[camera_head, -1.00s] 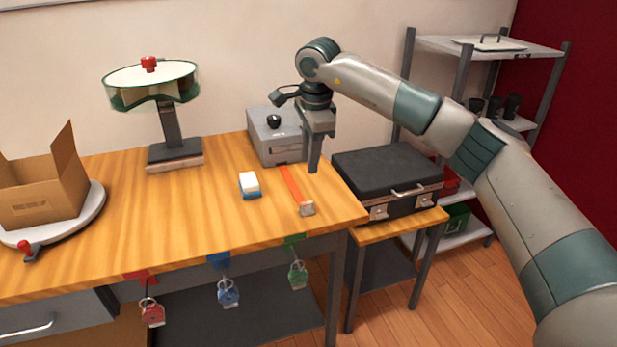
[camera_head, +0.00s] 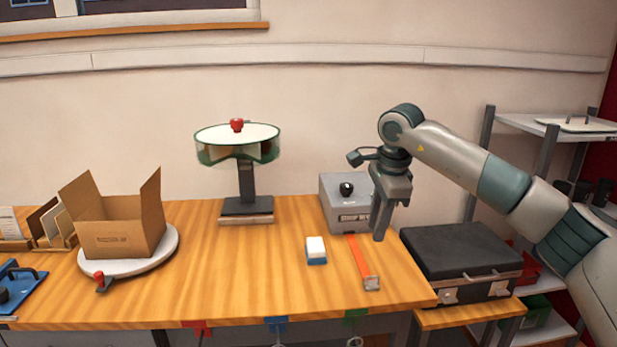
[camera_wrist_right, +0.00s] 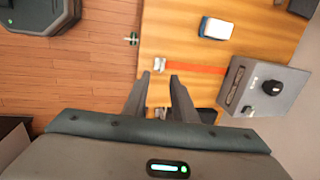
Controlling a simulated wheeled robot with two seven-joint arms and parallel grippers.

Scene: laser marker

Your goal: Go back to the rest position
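My right gripper (camera_head: 379,238) hangs fingers down above the right part of the wooden workbench, just in front of the grey box with a black knob (camera_head: 345,212). In the right wrist view, its two fingers (camera_wrist_right: 160,75) are apart with a gap between the tips, and I see nothing held. An orange strap with a metal end (camera_head: 361,263) lies on the bench near the gripper; its metal end shows beyond the fingertips in the wrist view (camera_wrist_right: 159,64). My left gripper is in neither view.
A white-and-blue block (camera_head: 316,250) lies left of the strap. A black case (camera_head: 462,248) stands on a lower table at right, under my right arm. A round-topped stand (camera_head: 247,190) and an open cardboard box (camera_head: 120,236) on a turntable stand further left.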

